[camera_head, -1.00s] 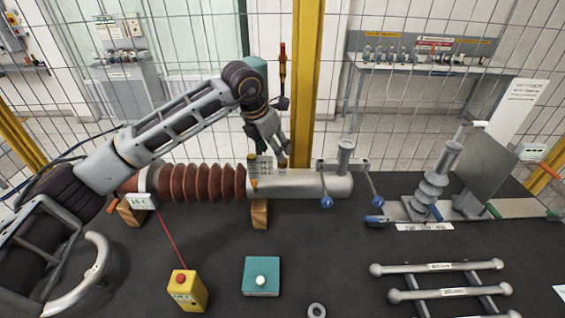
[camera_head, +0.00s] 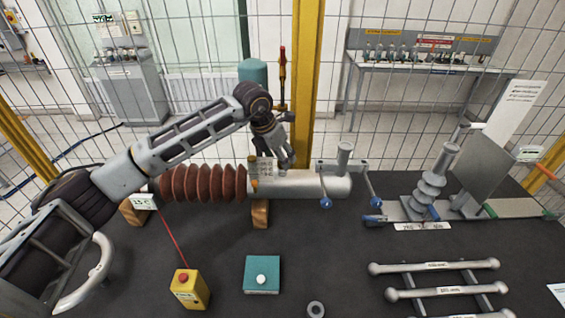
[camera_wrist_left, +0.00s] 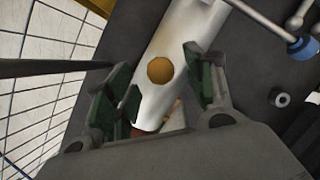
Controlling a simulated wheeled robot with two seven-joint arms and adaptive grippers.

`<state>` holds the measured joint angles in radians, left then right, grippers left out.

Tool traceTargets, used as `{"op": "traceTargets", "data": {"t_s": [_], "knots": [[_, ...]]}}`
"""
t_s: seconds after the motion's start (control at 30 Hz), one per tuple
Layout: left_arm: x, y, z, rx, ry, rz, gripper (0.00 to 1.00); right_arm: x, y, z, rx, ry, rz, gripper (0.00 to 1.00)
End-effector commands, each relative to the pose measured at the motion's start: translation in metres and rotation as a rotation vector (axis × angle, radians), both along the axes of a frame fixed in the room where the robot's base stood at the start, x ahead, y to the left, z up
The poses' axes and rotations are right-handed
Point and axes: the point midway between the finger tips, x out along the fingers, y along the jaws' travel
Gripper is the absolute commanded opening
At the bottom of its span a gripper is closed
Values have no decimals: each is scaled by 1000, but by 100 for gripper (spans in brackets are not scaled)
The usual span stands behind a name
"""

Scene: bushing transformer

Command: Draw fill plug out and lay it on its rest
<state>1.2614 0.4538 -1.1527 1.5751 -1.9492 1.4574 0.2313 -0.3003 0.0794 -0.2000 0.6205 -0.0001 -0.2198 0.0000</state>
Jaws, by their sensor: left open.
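The grey metal cylinder (camera_head: 315,187) of the bushing lies across the table, joined to its ribbed brown insulator (camera_head: 205,183). A round brass-coloured disc, apparently the fill plug (camera_wrist_left: 160,70), sits on the cylinder's surface in the left wrist view. My left gripper (camera_head: 287,165) is over the cylinder with its fingers down. In the left wrist view its green-padded fingers (camera_wrist_left: 160,92) are apart with the disc seen between them. It holds nothing. The plug is hidden behind the gripper in the head view. I cannot identify its rest. My right gripper is not in view.
A teal box (camera_head: 261,275), yellow button box (camera_head: 189,289) and ring (camera_head: 316,309) lie in front. A rod rack (camera_head: 437,292) is at front right. Wire fencing runs behind.

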Motion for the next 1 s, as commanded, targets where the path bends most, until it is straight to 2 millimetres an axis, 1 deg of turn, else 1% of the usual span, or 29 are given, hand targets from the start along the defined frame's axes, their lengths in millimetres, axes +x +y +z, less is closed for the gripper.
{"op": "traceTargets", "data": {"t_s": [0.1,0.2,0.67,0.7,1.0], "knots": [[3,-3,-10,-1,2,0,54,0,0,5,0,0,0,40],[4,-4,-15,1,1,0,54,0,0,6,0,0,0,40],[4,-4,-17,0,1,0,54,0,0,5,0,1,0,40],[4,-4,-16,1,1,0,53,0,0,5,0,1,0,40],[4,-4,-16,-1,1,0,14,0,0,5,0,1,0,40]]}}
